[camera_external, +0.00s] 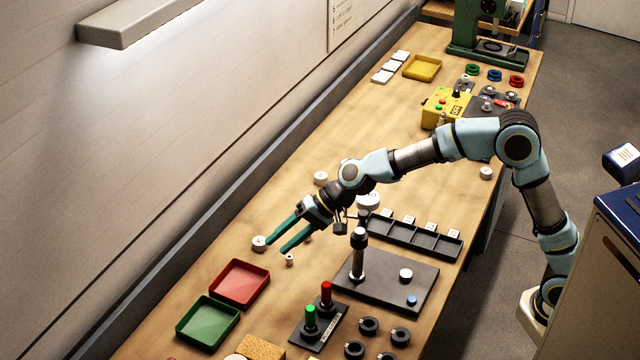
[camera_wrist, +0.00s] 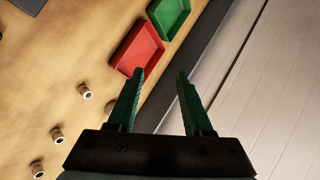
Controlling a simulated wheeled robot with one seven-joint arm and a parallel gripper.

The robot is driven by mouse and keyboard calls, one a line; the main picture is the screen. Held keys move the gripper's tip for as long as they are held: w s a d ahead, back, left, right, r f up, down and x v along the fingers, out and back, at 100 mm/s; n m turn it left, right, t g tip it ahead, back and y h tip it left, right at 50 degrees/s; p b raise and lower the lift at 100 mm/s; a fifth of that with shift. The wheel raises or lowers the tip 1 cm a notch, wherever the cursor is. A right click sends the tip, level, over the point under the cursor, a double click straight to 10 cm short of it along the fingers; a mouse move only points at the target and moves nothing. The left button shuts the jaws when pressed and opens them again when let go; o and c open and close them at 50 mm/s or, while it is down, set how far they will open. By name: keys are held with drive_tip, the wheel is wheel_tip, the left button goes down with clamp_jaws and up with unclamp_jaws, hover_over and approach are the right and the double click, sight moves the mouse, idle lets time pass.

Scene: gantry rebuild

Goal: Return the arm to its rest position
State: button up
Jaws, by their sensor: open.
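My arm (camera_external: 416,155) reaches from the right across the wooden bench. My gripper (camera_external: 275,246) is over the bench near its wall side, fingers pointing to the lower left. Its green fingers are apart and nothing is between them. In the wrist view my gripper (camera_wrist: 160,73) shows the same open, empty fingers. A white round piece (camera_external: 260,243) shows right by one fingertip in the external view; I cannot tell whether they touch. A small white piece (camera_external: 289,260) stands close to the other finger.
A red tray (camera_external: 239,283) and a green tray (camera_external: 208,322) lie beyond my fingertips. A dark plate with an upright post (camera_external: 358,262) and a black rack (camera_external: 408,238) stand beside my forearm. A yellow control box (camera_external: 440,107) is farther back. The wall (camera_external: 150,150) borders the bench.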

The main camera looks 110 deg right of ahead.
drive_tip(key=s+a+f+n+g+y, duration=0.1)
drive_tip(key=s+a+n, duration=0.25)
drive_tip(key=a, duration=0.55)
drive_tip(key=s+a+f+n+g+y, duration=0.1)
drive_tip(key=s+a+n+g, duration=0.2)
drive_tip(key=a, duration=0.7)
drive_tip(key=s+a+f+n+g+y+p, duration=0.1)
drive_tip(key=s+a+f+n+g, duration=0.15)
drive_tip(key=s+a+n, duration=0.65)
drive_tip(key=s+a+f+n+g, duration=0.1)
drive_tip(key=s+a, duration=0.3)
drive_tip(key=s, duration=0.3)
drive_tip(key=s+a+f+n+g, duration=0.1)
drive_tip(key=s+a+f, duration=0.15)
drive_tip(key=s, duration=0.45)
drive_tip(key=s+d+f+h+p, duration=0.2)
drive_tip(key=d+f+h+p, duration=0.1)
drive_tip(key=d+f, duration=0.3)
wheel_tip(320, 180, up, 19)
drive_tip(key=d+p, duration=0.1)
drive_tip(key=p, duration=1.6)
drive_tip(key=shift+w+r+m, duration=0.15)
drive_tip(key=shift+w+m, duration=0.05)
drive_tip(key=shift+m, duration=0.15)
drive_tip(key=shift+d, duration=0.15)
